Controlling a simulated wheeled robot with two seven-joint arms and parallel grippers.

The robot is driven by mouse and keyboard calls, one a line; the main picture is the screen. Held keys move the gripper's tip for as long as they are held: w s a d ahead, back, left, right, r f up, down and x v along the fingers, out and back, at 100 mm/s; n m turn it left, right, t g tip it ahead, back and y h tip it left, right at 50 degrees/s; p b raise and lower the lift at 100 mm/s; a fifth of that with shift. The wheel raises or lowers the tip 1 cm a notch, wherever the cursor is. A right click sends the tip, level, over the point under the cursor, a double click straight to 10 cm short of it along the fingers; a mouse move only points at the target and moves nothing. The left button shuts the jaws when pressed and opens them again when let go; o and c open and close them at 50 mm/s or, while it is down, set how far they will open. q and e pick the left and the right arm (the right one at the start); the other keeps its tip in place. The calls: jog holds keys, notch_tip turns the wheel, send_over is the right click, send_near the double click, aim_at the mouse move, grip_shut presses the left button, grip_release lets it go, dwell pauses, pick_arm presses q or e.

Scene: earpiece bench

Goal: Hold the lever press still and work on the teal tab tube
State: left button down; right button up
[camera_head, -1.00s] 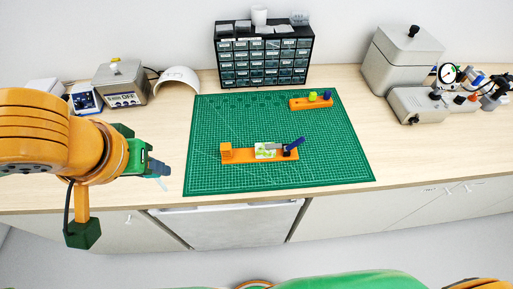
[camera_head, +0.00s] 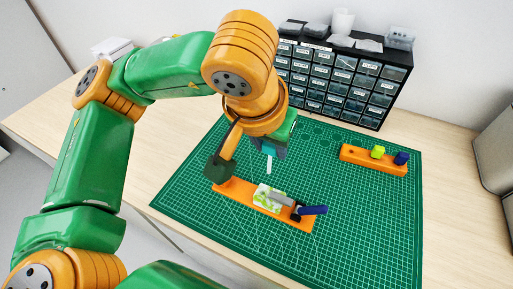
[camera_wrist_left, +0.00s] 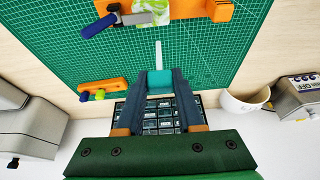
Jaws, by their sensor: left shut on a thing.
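The lever press lies on the green mat, with a long orange base (camera_head: 237,187), a white-and-green patterned block, a grey lever and a blue handle (camera_head: 314,210). Its base also shows at the top of the left wrist view (camera_wrist_left: 190,8). My left gripper (camera_head: 269,150) is in the air over the mat, near the press in the picture. In the left wrist view, its fingers (camera_wrist_left: 160,74) are shut on the teal tab tube (camera_wrist_left: 160,83), a teal block with a thin white stem pointing away from the gripper. My right gripper is not in view.
An orange holder (camera_head: 373,160) with a yellow-green and a blue piece stands on the mat's (camera_head: 398,230) back right. A black drawer cabinet (camera_head: 340,85) stands behind. In the wrist view, a white bowl (camera_wrist_left: 243,102) and a grey device (camera_wrist_left: 296,96) are at right.

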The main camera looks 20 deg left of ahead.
pick_arm(q)
jog(key=shift+d+f, duration=0.1)
jog(key=shift+f, duration=0.05)
jog(key=shift+s+a+f+b, duration=0.45)
jog(key=shift+s+a+b, duration=0.15)
jog(key=shift+s, duration=0.1)
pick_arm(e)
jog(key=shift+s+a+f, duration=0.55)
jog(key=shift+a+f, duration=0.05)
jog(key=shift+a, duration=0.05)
pick_arm(q)
jog(key=shift+w, duration=0.1)
jog(key=shift+n, duration=0.3)
jog(key=a, duration=0.5)
jog(key=shift+s+a+r, duration=0.25)
jog(key=shift+s, duration=0.15)
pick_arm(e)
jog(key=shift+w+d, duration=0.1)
